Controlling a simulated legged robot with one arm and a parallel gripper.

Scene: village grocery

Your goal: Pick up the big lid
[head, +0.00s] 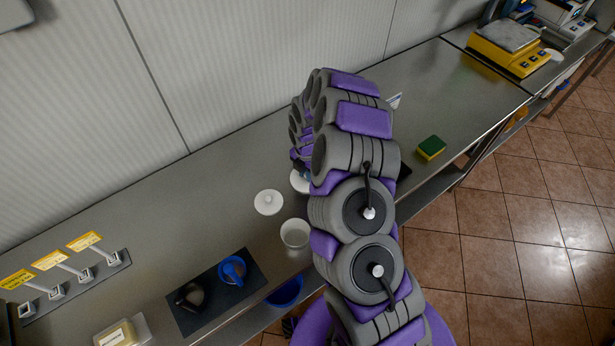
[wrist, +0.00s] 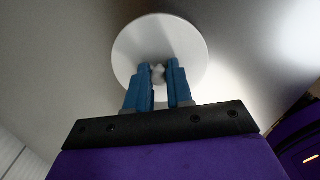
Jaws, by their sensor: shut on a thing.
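In the wrist view, a round white lid (wrist: 190,42) lies under my gripper (wrist: 159,73). The blue fingers are shut on its small central knob. In the head view, only an edge of this lid (head: 299,182) shows beside my arm, which hides the rest and most of the gripper. I cannot tell whether it touches the counter. A second white lid (head: 268,203) with a knob lies on the counter to the left, apart from my gripper.
A dark mat (head: 215,314) holds a blue item and a dark one. A green-yellow sponge (head: 431,148) lies to the right. A yellow scale (head: 508,48) stands at the far right. Price tags stand at the left.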

